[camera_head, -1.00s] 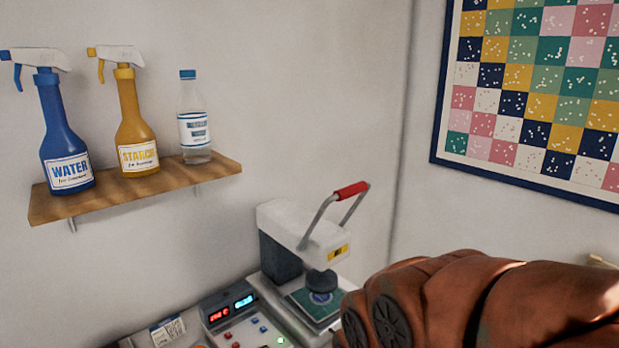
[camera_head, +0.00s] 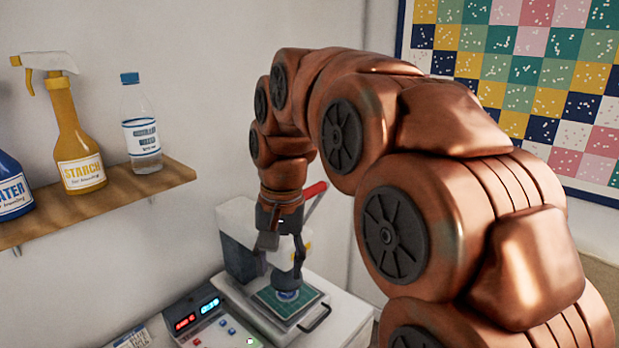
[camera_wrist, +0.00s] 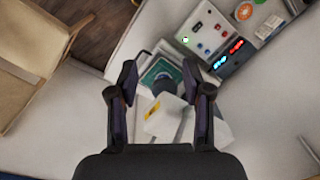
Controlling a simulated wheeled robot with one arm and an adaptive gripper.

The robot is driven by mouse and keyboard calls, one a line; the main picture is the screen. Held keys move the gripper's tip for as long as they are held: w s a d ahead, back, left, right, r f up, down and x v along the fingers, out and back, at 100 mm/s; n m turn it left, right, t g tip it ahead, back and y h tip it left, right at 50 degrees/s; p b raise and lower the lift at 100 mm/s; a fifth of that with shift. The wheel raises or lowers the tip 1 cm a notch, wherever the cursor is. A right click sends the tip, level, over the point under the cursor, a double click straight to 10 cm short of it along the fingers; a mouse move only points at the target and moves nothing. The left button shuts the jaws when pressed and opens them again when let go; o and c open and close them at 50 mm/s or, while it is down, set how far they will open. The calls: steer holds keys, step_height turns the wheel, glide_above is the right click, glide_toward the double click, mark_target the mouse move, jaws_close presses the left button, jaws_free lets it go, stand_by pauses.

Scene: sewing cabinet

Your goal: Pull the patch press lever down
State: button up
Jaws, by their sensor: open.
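The patch press (camera_head: 236,222) stands on the worktop in the head view, with a white upper body and a green patch (camera_head: 307,296) on its bed. The lever's red grip (camera_head: 316,189) is raised and shows just right of my wrist. Most of the lever is hidden behind my arm. My gripper (camera_head: 281,258) points down in front of the press head, with its fingers apart and nothing seen between them. In the wrist view my gripper (camera_wrist: 160,73) is open above the press (camera_wrist: 168,117). I cannot tell the lever apart there.
A control box (camera_head: 205,312) with lit displays sits left of the press. A wooden shelf (camera_head: 120,203) holds a starch bottle (camera_head: 73,135), a water bottle (camera_head: 141,125) and a blue sprayer (camera_head: 12,190). A patterned quilt hangs on the right wall.

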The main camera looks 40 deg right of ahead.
mark_target(310, 189)
steer(key=w+d+r+m+t+p, duration=0.1)
steer(key=w+d+r+m+p, duration=0.1)
steer(key=w+d+r+m, duration=0.4)
steer(key=w+d+r+m+t+p, duration=0.1)
steer(key=w+d+r+m+p, duration=0.15)
steer(key=d+r, duration=0.6)
steer(key=shift+n, duration=0.35)
steer(key=shift+p+x, duration=0.9)
steer(key=shift+x, duration=3.35)
steer(key=shift+w+d, duration=0.1)
steer(key=shift+w, duration=0.1)
jaws_close()
